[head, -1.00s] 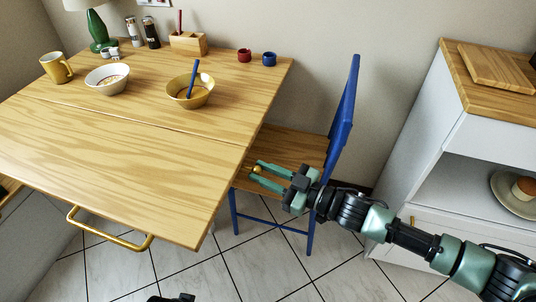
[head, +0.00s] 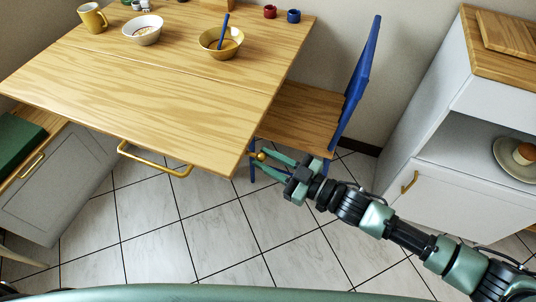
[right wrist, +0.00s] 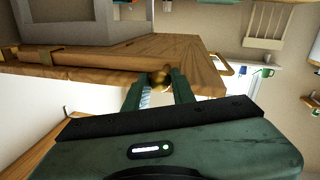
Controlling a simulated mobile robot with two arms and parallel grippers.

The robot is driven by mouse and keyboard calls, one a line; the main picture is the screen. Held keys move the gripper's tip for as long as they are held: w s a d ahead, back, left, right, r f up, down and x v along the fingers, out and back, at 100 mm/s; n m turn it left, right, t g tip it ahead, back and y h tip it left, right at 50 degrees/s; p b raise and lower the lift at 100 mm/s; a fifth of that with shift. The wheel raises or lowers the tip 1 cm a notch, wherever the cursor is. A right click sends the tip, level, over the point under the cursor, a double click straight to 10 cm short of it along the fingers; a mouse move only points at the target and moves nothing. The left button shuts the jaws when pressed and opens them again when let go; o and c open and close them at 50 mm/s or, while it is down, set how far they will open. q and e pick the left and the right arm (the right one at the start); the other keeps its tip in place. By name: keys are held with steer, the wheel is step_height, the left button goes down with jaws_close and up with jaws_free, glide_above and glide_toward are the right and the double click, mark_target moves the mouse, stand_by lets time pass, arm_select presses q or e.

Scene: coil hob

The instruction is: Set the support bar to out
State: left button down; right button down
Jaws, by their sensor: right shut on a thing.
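The wooden table (head: 150,85) fills the upper left of the head view. My right gripper (head: 266,161) is just outside the table's right edge, near its front corner. It is shut on a small brass knob (head: 261,156). The right wrist view shows the knob (right wrist: 160,78) between the two green fingers, close against the wooden edge under the tabletop. I take the knob to belong to the support bar; the bar itself cannot be clearly told apart from the table's wood. My left gripper is out of view.
A blue chair (head: 358,85) with a wooden seat stands behind my right gripper. A brass handle (head: 155,168) is on the table's front edge. A white cabinet (head: 450,145) stands at the right. Bowls and a mug stand on the table. Tiled floor (head: 170,220) in front is clear.

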steer(key=shift+s+a, duration=0.15)
steer(key=shift+s, duration=0.05)
steer(key=c, duration=1.2)
jaws_free()
steer(key=shift+s, duration=0.1)
steer(key=v, duration=0.8)
